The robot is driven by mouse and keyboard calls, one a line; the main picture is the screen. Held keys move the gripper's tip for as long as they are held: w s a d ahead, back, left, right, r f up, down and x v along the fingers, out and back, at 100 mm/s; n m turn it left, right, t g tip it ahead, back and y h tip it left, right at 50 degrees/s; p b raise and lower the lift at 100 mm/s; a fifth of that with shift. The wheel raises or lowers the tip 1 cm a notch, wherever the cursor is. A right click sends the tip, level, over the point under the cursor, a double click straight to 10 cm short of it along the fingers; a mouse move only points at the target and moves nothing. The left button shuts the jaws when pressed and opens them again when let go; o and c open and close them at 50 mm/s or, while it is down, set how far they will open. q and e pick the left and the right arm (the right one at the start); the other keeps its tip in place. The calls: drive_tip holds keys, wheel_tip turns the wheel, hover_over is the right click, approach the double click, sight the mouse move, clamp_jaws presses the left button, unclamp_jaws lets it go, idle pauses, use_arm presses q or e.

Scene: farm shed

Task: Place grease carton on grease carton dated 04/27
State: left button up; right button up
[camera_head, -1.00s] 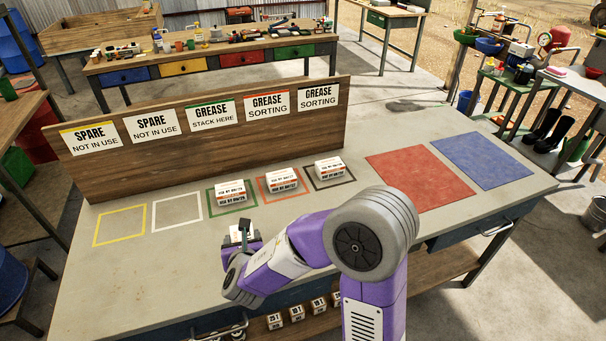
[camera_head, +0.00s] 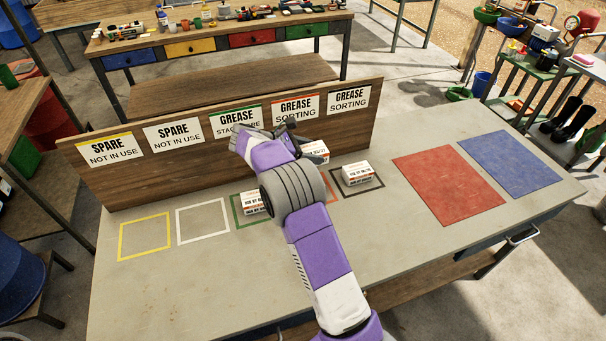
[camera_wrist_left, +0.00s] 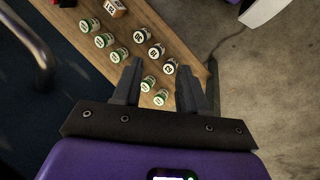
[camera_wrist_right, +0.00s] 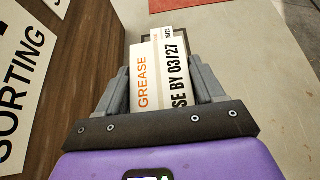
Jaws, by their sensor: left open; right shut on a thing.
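My right gripper (camera_head: 286,132) is shut on a white grease carton (camera_head: 315,152) near the board, by the orange-outlined square. In the right wrist view this carton (camera_wrist_right: 158,72) reads "GREASE" and "USE BY 03/27", with a finger on each side. Another carton (camera_head: 254,203) sits in the green-outlined square, partly behind my arm. A further carton (camera_head: 358,173) sits in the black-outlined square; its date is too small to read surely. My arm hides most of the orange square and anything in it. My left gripper (camera_wrist_left: 160,76) is open and empty over the lower shelf.
The wooden sign board (camera_head: 375,125) stands close behind the squares. The yellow square (camera_head: 146,218) and white square (camera_head: 202,207) are empty. Red mat (camera_head: 447,186) and blue mat (camera_head: 510,163) lie clear at right. Several small containers (camera_wrist_left: 103,40) stand on the lower shelf.

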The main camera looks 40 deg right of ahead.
drive_tip(key=shift+w+f, duration=0.1)
drive_tip(key=shift+f, duration=0.1)
wheel_tip(320, 180, down, 9)
drive_tip(key=b, duration=0.2)
drive_tip(key=shift+f+b, duration=0.15)
drive_tip(key=shift+b, duration=0.15)
drive_tip(key=shift+f, duration=0.1)
drive_tip(key=shift+f, duration=0.15)
drive_tip(key=o, duration=1.1)
